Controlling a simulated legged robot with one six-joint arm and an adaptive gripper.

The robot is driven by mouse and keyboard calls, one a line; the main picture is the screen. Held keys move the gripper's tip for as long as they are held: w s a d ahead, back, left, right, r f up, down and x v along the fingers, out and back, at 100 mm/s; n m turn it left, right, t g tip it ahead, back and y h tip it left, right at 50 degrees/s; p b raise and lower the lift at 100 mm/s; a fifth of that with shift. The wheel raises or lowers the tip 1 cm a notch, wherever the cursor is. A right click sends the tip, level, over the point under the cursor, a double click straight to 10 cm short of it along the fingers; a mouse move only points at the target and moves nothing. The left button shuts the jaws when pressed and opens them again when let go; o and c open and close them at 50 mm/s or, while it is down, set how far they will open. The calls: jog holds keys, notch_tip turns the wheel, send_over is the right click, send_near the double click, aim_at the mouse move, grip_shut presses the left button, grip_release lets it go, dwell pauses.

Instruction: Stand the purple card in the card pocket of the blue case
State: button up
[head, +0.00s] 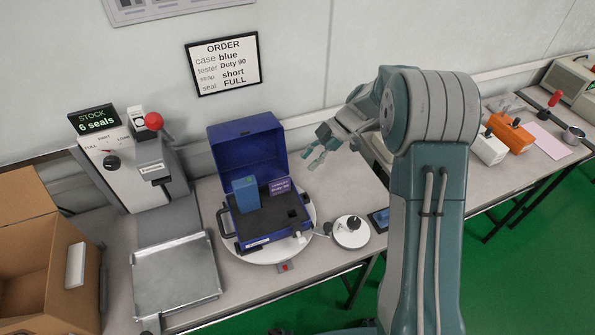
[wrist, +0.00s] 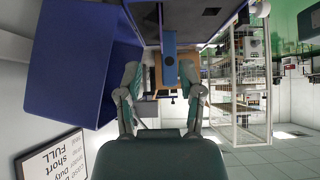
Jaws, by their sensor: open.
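The blue case (head: 262,236) lies open on a white round turntable, its lid (head: 246,146) raised at the back. The lid also fills the left of the wrist view (wrist: 80,65). The purple card (head: 280,186) stands upright at the back right of the case's dark insert, printed side showing. Its lower edge meets the insert; I cannot make out the pocket around it. A blue tester (head: 245,194) stands in the case to the card's left. My gripper (head: 318,157) is open and empty, right of the lid and above and apart from the card. Its fingers also show in the wrist view (wrist: 160,80).
A seal press (head: 135,165) with a red knob, a metal tray (head: 177,275) and a cardboard box (head: 45,265) are at the left. A small round white fixture (head: 351,232) stands right of the turntable (head: 262,260). The order sign (head: 223,64) hangs on the wall.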

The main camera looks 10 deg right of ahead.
jog(key=shift+v, duration=0.85)
jog(key=s+d+r+m+t+h, duration=0.1)
jog(key=s+r+m+t+h, duration=0.25)
jog(key=s+r+m, duration=0.7)
jog(key=s+d+r+m+t+h, duration=0.2)
jog(key=s+m, duration=0.3)
jog(key=s, duration=0.4)
jog(key=s+d+r+m+t+h, duration=0.2)
jog(key=s+m, duration=0.3)
jog(key=s, duration=0.4)
jog(key=shift+r+m+h, duration=0.35)
jog(key=shift+r+h, duration=0.1)
jog(key=shift+r, duration=0.3)
jog(key=shift+w+t, duration=0.1)
jog(key=shift+t, duration=0.15)
